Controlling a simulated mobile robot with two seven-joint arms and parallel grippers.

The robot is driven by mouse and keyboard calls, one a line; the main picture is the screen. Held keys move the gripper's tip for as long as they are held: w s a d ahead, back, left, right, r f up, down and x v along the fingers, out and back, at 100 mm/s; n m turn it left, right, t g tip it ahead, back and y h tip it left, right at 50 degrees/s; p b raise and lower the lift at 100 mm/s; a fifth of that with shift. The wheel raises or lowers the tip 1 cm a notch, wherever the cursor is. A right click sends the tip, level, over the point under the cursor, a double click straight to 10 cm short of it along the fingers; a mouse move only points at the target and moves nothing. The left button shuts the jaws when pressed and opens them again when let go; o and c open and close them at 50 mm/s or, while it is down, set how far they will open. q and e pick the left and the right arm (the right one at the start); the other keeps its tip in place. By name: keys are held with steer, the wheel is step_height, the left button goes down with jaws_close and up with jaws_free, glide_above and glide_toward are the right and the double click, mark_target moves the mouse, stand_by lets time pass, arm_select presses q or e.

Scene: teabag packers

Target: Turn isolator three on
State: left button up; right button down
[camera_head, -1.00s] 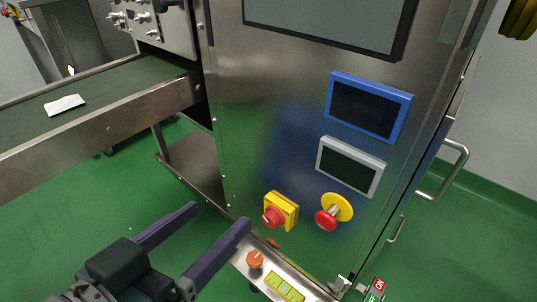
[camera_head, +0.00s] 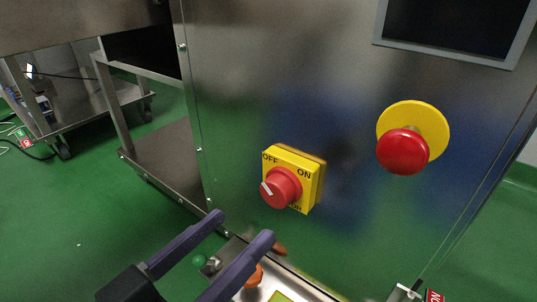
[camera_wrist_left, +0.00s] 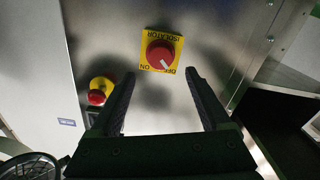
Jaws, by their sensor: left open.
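The isolator is a red rotary knob (camera_head: 281,188) on a yellow plate (camera_head: 308,168) marked OFF and ON, fixed to the steel cabinet front. Its white pointer lies toward the left, on the OFF side. No number on it can be read. The knob also shows in the left wrist view (camera_wrist_left: 160,54), ahead of the fingers. My left gripper (camera_head: 246,228) is open and empty, with two dark purple fingers below and in front of the knob, apart from it. In the left wrist view the fingertips (camera_wrist_left: 160,75) sit either side of the yellow plate's lower edge. My right gripper is out of view.
A red emergency stop button (camera_head: 403,151) on a yellow disc (camera_head: 437,127) juts out to the right of the isolator. A grey-framed screen (camera_head: 455,28) is above. An orange knob (camera_head: 255,276) sits on a low panel below. Green floor (camera_head: 90,210) is clear at left.

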mark_target(272, 195)
arm_select(q)
steer(key=b+x, duration=0.3)
steer(key=x, duration=0.3)
steer(key=shift+w+d+f, duration=0.1)
steer(key=shift+w+f, duration=0.05)
steer(key=shift+w+d, duration=0.3)
steer(key=shift+w, duration=0.05)
jaws_close()
